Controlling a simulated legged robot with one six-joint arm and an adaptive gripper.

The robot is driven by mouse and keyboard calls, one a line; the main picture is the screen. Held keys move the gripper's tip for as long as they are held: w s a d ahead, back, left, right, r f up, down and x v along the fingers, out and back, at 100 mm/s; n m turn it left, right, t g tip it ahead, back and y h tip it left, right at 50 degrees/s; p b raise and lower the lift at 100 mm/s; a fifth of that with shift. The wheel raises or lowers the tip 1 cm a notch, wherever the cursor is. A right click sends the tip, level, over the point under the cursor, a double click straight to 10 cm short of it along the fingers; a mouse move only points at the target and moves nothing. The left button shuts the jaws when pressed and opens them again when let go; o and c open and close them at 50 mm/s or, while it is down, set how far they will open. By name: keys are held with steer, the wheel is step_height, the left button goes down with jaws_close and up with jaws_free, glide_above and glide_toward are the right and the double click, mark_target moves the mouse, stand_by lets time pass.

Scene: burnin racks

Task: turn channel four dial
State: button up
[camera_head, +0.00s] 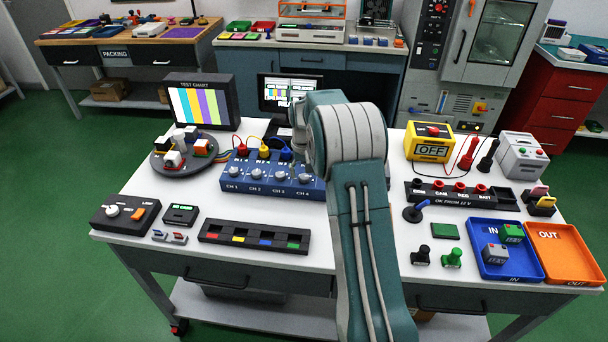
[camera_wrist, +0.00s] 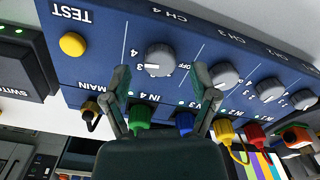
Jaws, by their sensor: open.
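The channel four dial (camera_wrist: 160,60) is a grey round knob on the blue panel (camera_wrist: 105,45), under the CH 4 label in the upside-down wrist view. Its white mark points left, toward the printed 3, with OFF on its other side. In the head view the dial (camera_head: 305,179) is the rightmost of the knobs on the blue box (camera_head: 262,190). My gripper (camera_wrist: 161,73) is open and empty. Its fingertips appear on either side of the dial in the wrist view, and I cannot tell whether they touch it. My arm hides the box's right end in the head view.
A yellow TEST button (camera_wrist: 72,44) and the CH 3 dial (camera_wrist: 224,75) flank the channel four dial. Green (camera_wrist: 139,116) and blue (camera_wrist: 184,122) plugs sit close to my fingers. A monitor (camera_head: 201,104) stands behind the box.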

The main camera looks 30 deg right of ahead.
steer(key=shift+f, duration=0.6)
jaws_close()
steer(key=shift+n, duration=0.4)
steer(key=n, duration=0.3)
steer(key=shift+f+n, duration=0.1)
steer(key=shift+n, duration=0.2)
steer(key=shift+s+a+n, duration=0.1)
steer(key=shift+n, duration=1.5)
